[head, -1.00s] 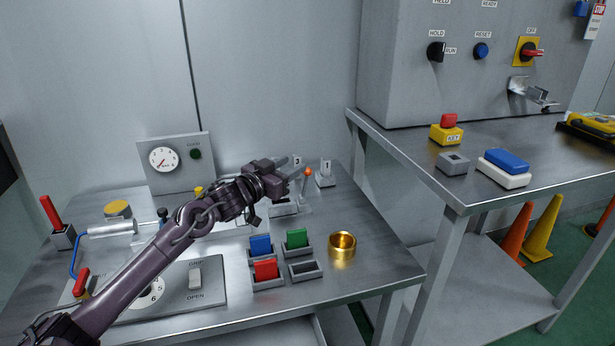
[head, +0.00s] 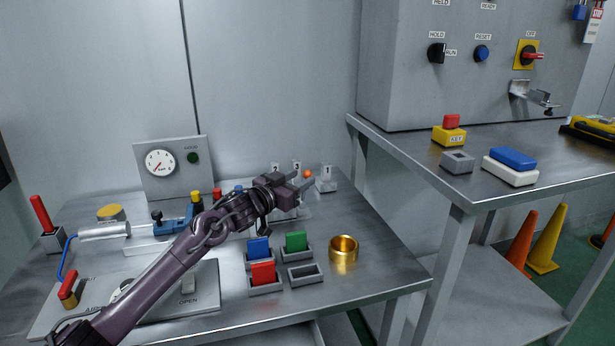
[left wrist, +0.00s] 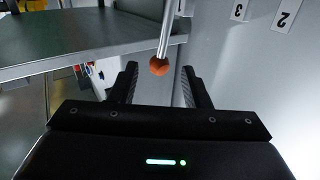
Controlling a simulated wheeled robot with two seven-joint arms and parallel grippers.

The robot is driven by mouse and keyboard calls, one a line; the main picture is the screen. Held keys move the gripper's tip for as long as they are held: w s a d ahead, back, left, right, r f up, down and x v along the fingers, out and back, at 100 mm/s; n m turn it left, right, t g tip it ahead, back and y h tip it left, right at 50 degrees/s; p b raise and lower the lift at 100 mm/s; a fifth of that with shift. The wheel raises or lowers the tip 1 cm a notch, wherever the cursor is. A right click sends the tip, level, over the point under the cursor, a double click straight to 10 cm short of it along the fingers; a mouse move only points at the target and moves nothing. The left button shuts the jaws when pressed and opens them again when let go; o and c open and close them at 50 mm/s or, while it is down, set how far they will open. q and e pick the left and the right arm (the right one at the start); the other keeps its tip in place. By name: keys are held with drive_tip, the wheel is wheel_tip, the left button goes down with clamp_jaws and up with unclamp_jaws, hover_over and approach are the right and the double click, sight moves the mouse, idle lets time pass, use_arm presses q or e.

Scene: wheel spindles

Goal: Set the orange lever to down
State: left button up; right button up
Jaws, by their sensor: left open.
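The orange lever's round knob (head: 307,174) shows just beyond my left gripper's fingertips in the head view; its lower part is hidden behind the gripper. In the left wrist view the orange knob (left wrist: 159,66) and its thin metal rod appear between the two black fingers, near their tips. My left gripper (head: 303,184) is open, with its fingers on either side of the knob in the wrist view. I cannot tell whether a finger touches it. My right gripper is not in view.
Numbered tags, such as the tag 1 (head: 327,172), stand behind the lever. Colored blocks in small trays (head: 264,288) and a brass ring (head: 343,251) lie in front. A gauge panel (head: 172,167) stands at the back left. A higher table (head: 480,195) is at right.

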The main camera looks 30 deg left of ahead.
sight(304, 176)
use_arm(q)
drive_tip(key=shift+w+d, duration=0.15)
drive_tip(key=shift+w, duration=0.85)
drive_tip(key=shift+w+d, duration=0.1)
drive_tip(key=shift+w, duration=0.85)
drive_tip(key=shift+c, duration=0.3)
clamp_jaws()
